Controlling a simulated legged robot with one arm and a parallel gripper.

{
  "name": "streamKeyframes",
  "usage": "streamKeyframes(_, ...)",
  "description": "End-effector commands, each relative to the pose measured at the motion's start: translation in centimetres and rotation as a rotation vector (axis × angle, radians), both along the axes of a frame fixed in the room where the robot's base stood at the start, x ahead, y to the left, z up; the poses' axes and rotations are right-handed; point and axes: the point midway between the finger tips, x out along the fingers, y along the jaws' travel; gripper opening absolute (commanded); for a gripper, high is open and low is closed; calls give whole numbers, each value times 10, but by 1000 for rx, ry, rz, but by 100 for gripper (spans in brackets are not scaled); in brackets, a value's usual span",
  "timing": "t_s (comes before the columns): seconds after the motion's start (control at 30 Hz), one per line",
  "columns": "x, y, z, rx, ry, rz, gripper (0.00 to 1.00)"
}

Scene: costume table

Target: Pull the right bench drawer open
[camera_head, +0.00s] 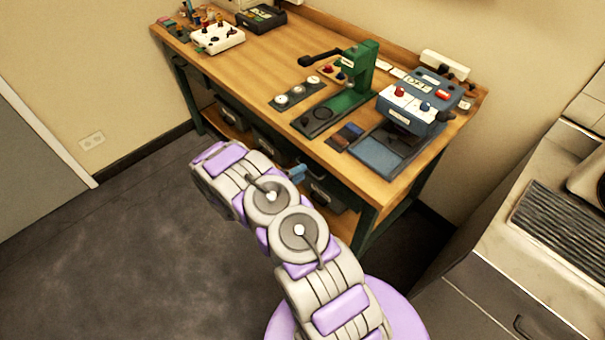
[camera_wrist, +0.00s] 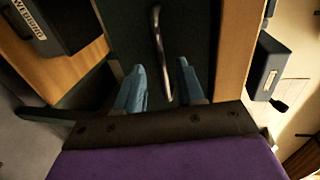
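The drawer front (camera_wrist: 190,25) is a dark green panel in the wrist view, with a curved silver handle (camera_wrist: 157,38) on it. My gripper (camera_wrist: 161,84) is open, its two blue fingertips on either side of the handle's line. The handle's near end shows in the gap between the fingers, and neither finger visibly grips it. I cannot tell how deep the fingers reach around it. In the head view my gripper (camera_head: 297,173) is at the front of the wooden workbench (camera_head: 245,60), below its top edge. The drawer front cannot be made out there.
Grey bins (camera_head: 272,145) stand on a shelf under the bench; one labelled bin (camera_wrist: 35,25) shows in the wrist view. A green press (camera_head: 350,85) and a blue-grey machine (camera_head: 415,100) stand on top. A counter (camera_head: 540,240) is at right. The floor (camera_head: 110,260) at left is clear.

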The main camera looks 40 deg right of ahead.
Motion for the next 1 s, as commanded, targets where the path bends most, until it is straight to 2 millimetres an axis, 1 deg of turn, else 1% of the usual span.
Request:
streamKeyframes(0.03, 0, -6, -2, 0, 0, -3, 38)
streamKeyframes(0.1, 1, -12, -3, 0, -1, -1, 38)
streamKeyframes(0.2, 1, -18, -4, 0, 0, 0, 38)
streamKeyframes(0.53, 2, -20, -4, -1, 0, 1, 37)
streamKeyframes(0.9, 2, -20, -4, 0, 0, 0, 2)
streamKeyframes(0.93, 2, -20, -4, 0, 0, 0, 0)
streamKeyframes(1.0, 2, -20, -4, 0, 1, 0, 0)
